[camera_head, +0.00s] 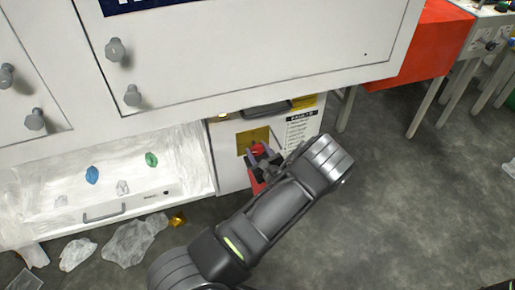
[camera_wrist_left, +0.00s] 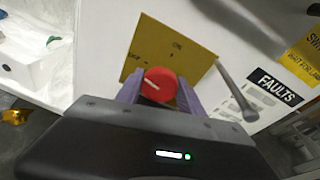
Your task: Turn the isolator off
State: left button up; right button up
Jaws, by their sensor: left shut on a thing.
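The isolator is a red round knob (camera_wrist_left: 158,85) with a pale pointer mark, on a yellow plate (camera_wrist_left: 165,52) fixed to a white cabinet front. In the left wrist view the knob sits between the two purple fingers of my left gripper (camera_wrist_left: 160,92), which is shut on it. The pointer mark lies tilted in that view. In the head view my left gripper (camera_head: 262,158) is at the yellow plate (camera_head: 252,139), and the knob (camera_head: 258,149) is partly hidden by it. My right gripper is not in view.
A grey handle (camera_wrist_left: 236,90) stands right of the plate, near the "FAULTS" label (camera_wrist_left: 274,88). A white drawer (camera_head: 130,202) with plastic film and small coloured lumps is at the left. A white cabinet with grey knobs overhangs above. Crumpled film lies on the floor.

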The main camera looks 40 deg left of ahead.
pick_arm(q)
jog(key=shift+s+n+t+h, duration=0.1)
jog(key=shift+n+t+h, duration=0.2)
jog(key=shift+n, duration=0.8)
jog(key=o, duration=1.4)
jog(key=shift+p, duration=0.3)
jog(key=p+v, duration=0.1)
jog(key=v, duration=0.6)
jog(key=shift+s+d+p, duration=0.2)
jog(key=shift+d+p, duration=0.05)
jog(key=shift+p, duration=0.15)
